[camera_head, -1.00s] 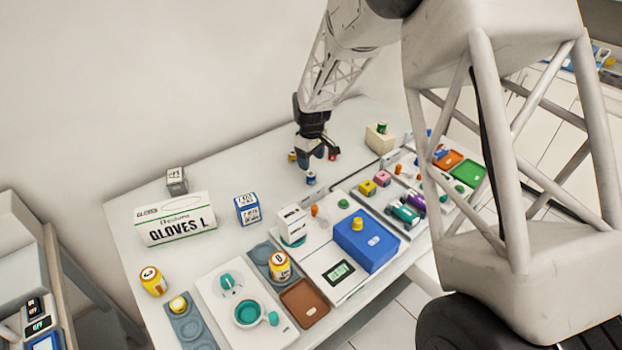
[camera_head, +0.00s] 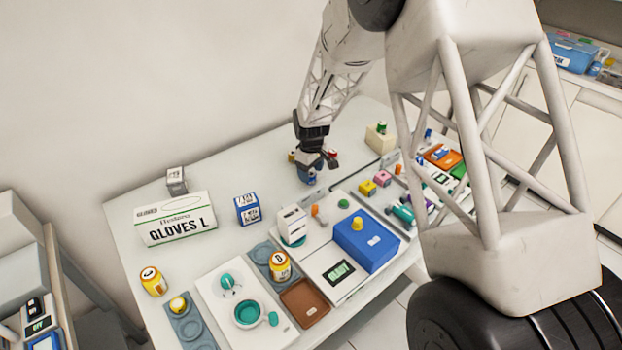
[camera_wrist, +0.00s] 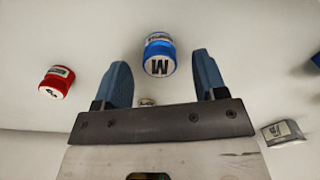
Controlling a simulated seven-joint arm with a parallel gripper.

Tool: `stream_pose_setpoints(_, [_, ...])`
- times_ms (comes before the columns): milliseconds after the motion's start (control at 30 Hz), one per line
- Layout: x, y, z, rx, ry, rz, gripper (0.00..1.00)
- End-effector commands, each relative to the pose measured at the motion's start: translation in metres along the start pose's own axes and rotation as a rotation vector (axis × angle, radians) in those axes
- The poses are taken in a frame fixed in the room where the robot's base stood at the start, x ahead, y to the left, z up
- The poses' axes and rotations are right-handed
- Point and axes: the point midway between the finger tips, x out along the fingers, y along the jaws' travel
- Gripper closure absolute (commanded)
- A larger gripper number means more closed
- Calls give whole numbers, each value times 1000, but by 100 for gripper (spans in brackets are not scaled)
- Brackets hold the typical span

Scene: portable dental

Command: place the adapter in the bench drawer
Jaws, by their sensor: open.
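I cannot tell for sure which item is the adapter. My gripper (camera_head: 312,174) is low over the back of the white bench (camera_head: 190,238). In the wrist view the gripper (camera_wrist: 160,66) is open, with its two blue fingers apart. A blue round container (camera_wrist: 158,54) with a white lid marked M shows between and beyond the fingertips, and nothing is gripped. A red round container (camera_wrist: 56,82) lies to the left of the fingers. The bench drawer cannot be made out; my arm hides part of the bench's right front.
A glove box (camera_head: 175,218), a blue-and-white carton (camera_head: 247,209) and a yellow jar (camera_head: 153,281) stand on the left. A blue box (camera_head: 367,243) and trays with small parts fill the front. A cream block (camera_head: 380,139) stands right of my gripper.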

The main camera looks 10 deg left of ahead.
Motion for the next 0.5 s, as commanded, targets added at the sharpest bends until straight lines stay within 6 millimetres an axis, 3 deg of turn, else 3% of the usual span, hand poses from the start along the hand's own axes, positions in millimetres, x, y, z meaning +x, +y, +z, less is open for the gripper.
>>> stream_pose_setpoints(200, [21, 0, 0, 0, 0, 0, 35])
stream_pose_setpoints(500, [24, 0, 0, 0, 0, 0, 35])
